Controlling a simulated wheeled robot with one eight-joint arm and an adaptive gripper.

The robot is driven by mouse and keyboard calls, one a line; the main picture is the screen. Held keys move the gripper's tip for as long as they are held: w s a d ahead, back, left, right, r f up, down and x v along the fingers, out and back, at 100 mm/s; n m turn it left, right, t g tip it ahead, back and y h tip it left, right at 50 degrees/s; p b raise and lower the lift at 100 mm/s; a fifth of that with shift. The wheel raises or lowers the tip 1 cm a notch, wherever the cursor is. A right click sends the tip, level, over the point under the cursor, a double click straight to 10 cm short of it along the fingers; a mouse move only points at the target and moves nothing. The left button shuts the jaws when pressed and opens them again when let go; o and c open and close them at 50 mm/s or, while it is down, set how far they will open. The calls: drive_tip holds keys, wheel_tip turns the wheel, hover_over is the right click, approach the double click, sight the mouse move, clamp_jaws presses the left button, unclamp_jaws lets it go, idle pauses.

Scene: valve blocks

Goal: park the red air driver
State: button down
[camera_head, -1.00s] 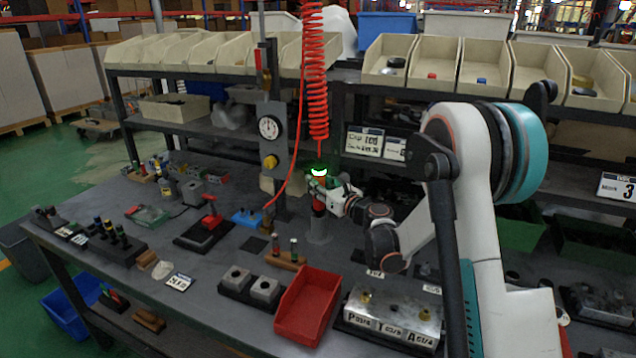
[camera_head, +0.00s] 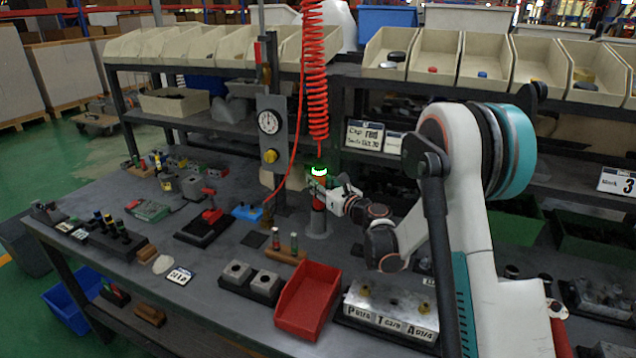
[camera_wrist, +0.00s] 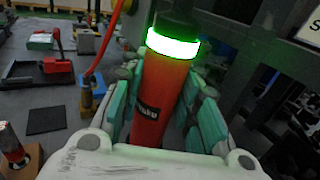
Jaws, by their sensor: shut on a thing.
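The red air driver (camera_head: 318,201) stands upright below the red coiled hose (camera_head: 315,80), with a glowing green-white ring near its top. It also shows close up in the wrist view (camera_wrist: 158,98), slightly tilted in that picture. My gripper (camera_head: 322,184) is shut on the driver, with teal finger pads (camera_wrist: 165,110) on both sides of its body. A grey cylindrical holder (camera_head: 318,226) is directly beneath the driver, and the driver's lower end appears to be in or just over it. The exact seating cannot be told.
A post with a gauge (camera_head: 270,123) and yellow knob stands left of the driver. A thin red hose hangs beside it. A red bin (camera_head: 307,302), grey blocks (camera_head: 250,280) and a metal valve block (camera_head: 390,308) lie in front. Shelf bins line the back.

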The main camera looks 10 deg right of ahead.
drive_tip(key=c, duration=1.1)
unclamp_jaws()
drive_tip(key=v, duration=1.2)
drive_tip(key=shift+s, duration=0.1)
